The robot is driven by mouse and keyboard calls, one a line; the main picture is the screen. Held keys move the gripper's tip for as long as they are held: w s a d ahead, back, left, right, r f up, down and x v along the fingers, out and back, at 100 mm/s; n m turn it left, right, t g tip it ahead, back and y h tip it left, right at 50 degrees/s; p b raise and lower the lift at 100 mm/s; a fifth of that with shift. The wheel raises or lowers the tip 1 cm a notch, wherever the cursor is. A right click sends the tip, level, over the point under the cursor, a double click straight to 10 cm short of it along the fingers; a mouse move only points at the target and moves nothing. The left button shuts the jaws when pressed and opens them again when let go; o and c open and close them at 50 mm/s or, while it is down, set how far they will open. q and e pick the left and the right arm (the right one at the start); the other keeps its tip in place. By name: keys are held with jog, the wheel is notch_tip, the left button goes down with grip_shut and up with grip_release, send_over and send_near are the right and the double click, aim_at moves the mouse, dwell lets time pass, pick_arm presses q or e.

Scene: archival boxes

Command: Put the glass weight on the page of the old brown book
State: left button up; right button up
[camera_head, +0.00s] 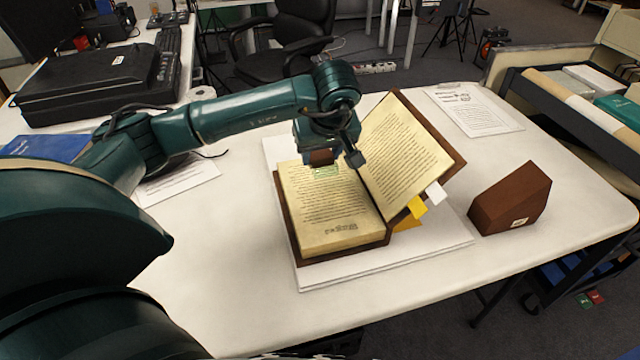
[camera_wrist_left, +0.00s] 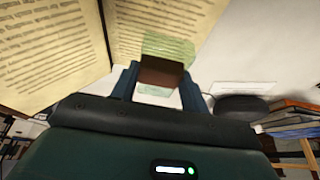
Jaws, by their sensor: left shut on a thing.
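The glass weight (camera_head: 327,172) is a pale green, see-through block with a brown part on it. My left gripper (camera_head: 322,158) is shut on the brown part (camera_wrist_left: 160,73). The glass also shows beyond the fingers in the left wrist view (camera_wrist_left: 168,46). The old brown book (camera_head: 335,236) lies open, its left page (camera_head: 318,208) flat and its right side tilted up. The weight is at the upper part of the left page; I cannot tell whether it touches. My right gripper is not in view.
The book rests on a white board (camera_head: 440,249) on the white table (camera_head: 230,290). Yellow and white tabs (camera_head: 417,208) stick out at its right. A brown wedge block (camera_head: 510,199) stands farther right. Printed sheets (camera_head: 468,110) lie behind. A black case (camera_head: 95,82) is at back left.

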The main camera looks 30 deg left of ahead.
aim_at(320, 191)
pick_arm(q)
notch_tip(320, 191, down, 8)
jog(key=shift+d+f, duration=0.1)
jog(key=shift+f, duration=0.1)
jog(key=shift+f, duration=0.1)
jog(key=o, duration=1.2)
jog(key=shift+c, duration=0.2)
jog(key=shift+r, duration=0.25)
jog(key=v, duration=1.2)
jog(key=shift+f, duration=0.1)
